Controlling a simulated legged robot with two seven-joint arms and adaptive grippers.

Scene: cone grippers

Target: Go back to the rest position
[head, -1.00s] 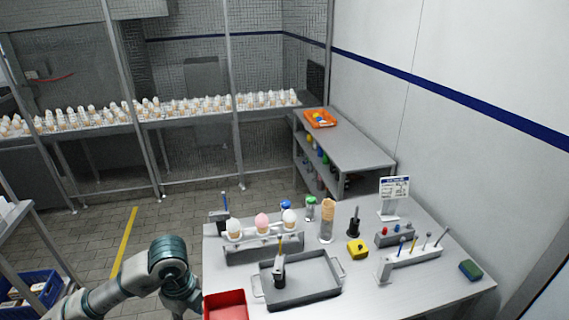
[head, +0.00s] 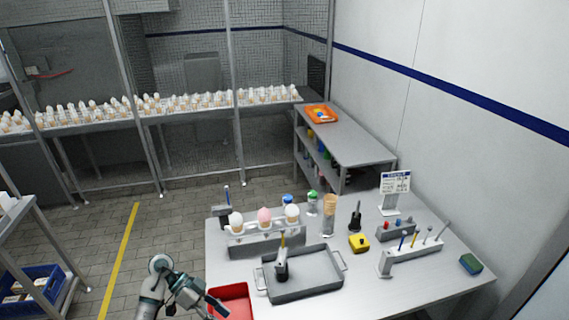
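My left arm comes in at the bottom left, folded, with its elbow in front of the table's left edge. My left gripper (head: 213,305) is low beside the left edge of the red bin (head: 232,291). A dark finger overlaps the bin in the picture; I cannot tell whether it touches. The fingers are small and partly cut off at the bottom, so their opening is unclear. No held thing shows there. My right arm and gripper are not in view.
Open floor lies left, with a blue crate (head: 38,287) farther left.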

